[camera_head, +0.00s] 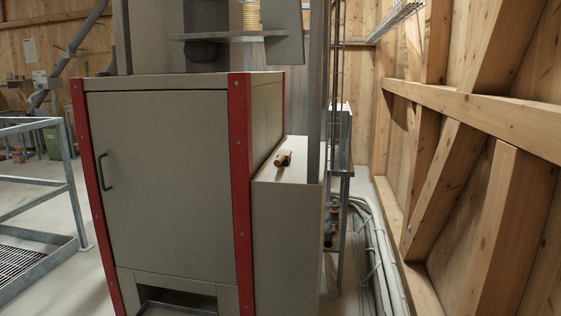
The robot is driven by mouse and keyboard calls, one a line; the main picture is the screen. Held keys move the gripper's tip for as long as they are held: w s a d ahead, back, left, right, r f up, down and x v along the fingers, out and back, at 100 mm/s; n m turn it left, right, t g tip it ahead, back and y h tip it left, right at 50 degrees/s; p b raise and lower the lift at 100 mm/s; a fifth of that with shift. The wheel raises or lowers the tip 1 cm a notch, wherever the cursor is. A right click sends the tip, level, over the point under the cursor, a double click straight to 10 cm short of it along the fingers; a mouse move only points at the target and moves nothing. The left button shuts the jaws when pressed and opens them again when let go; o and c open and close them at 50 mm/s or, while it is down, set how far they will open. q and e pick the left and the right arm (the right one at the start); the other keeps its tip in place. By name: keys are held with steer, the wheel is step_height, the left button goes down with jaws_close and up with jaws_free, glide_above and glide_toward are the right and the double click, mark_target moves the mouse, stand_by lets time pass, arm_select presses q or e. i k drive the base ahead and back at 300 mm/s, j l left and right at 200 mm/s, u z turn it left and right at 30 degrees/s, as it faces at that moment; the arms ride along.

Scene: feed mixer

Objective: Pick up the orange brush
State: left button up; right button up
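A small orange-brown brush (283,159) lies on the narrow beige top of a low box (292,173), which is joined to the right side of the large cabinet. The brush is close to the cabinet's side wall and nothing covers it. Its bristles are too small to make out. Neither of my grippers shows in the head view.
The beige cabinet (165,180) with red corner posts fills the middle. A grey upright post (317,90) rises just right of the brush. A metal railing (40,185) stands at left. Pipes (375,250) run along the floor beside the wooden wall (480,130) at right.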

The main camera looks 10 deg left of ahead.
mark_target(283, 157)
steer(key=k, duration=0.65)
steer(key=z, duration=1.25)
steer(key=i+j, duration=0.2)
steer(key=j, duration=0.2)
steer(key=i+j, duration=0.25)
steer(key=j, duration=0.2)
steer(key=i+j, duration=0.2)
steer(key=j, duration=0.2)
steer(key=i+j, duration=0.25)
steer(key=j, duration=0.2)
